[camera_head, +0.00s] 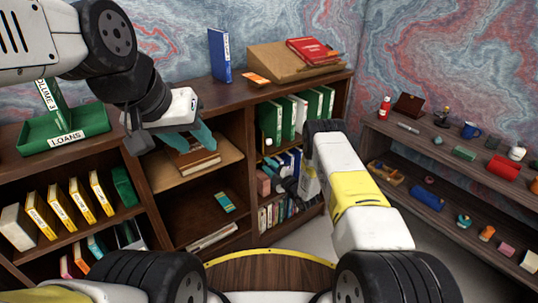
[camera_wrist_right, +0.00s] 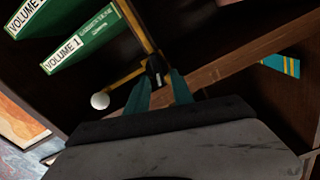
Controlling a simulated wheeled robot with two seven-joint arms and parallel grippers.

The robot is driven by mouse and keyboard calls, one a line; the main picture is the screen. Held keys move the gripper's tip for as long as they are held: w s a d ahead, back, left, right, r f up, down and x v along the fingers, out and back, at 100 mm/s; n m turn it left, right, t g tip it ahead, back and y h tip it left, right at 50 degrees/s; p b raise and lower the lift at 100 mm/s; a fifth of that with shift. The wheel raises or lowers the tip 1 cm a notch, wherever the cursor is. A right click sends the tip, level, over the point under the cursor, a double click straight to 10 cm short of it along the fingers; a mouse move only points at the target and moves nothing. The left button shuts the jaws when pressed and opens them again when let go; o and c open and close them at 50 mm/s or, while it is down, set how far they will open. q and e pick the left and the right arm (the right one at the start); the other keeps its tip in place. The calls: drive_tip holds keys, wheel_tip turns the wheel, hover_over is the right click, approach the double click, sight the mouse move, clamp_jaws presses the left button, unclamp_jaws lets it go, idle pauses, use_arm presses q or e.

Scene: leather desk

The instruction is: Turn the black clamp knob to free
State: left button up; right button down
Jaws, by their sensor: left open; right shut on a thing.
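The black clamp knob (camera_wrist_right: 154,70) shows in the right wrist view, on a thin brass rod fitting. My right gripper (camera_wrist_right: 160,84) has its teal fingers on either side of the knob and is shut on it. A brass arm with a white ball (camera_wrist_right: 100,100) at its end reaches left from the fitting. In the head view the white ball (camera_head: 268,142) shows by the green binders; the knob is too small or hidden to tell there. My left gripper (camera_head: 190,137) is open and empty, in front of the middle shelf with brown books (camera_head: 193,160).
Green volumes (camera_wrist_right: 85,47) stand close behind the knob. A dark wooden shelf edge (camera_wrist_right: 230,70) runs beside my right gripper. A green tray (camera_head: 65,135) stands on the left cabinet. A second shelf (camera_head: 440,155) with small objects is at the right.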

drive_tip(key=shift+f+n, duration=0.25)
drive_tip(key=shift+n, duration=0.75)
drive_tip(key=shift+f+n, duration=0.2)
drive_tip(key=shift+n, duration=0.8)
drive_tip(key=shift+s, duration=0.1)
drive_tip(key=c, duration=1.5)
unclamp_jaws()
drive_tip(key=shift+o, duration=0.2)
drive_tip(key=shift+r, duration=0.1)
drive_tip(key=v, duration=0.7)
drive_tip(key=shift+s+d, duration=0.25)
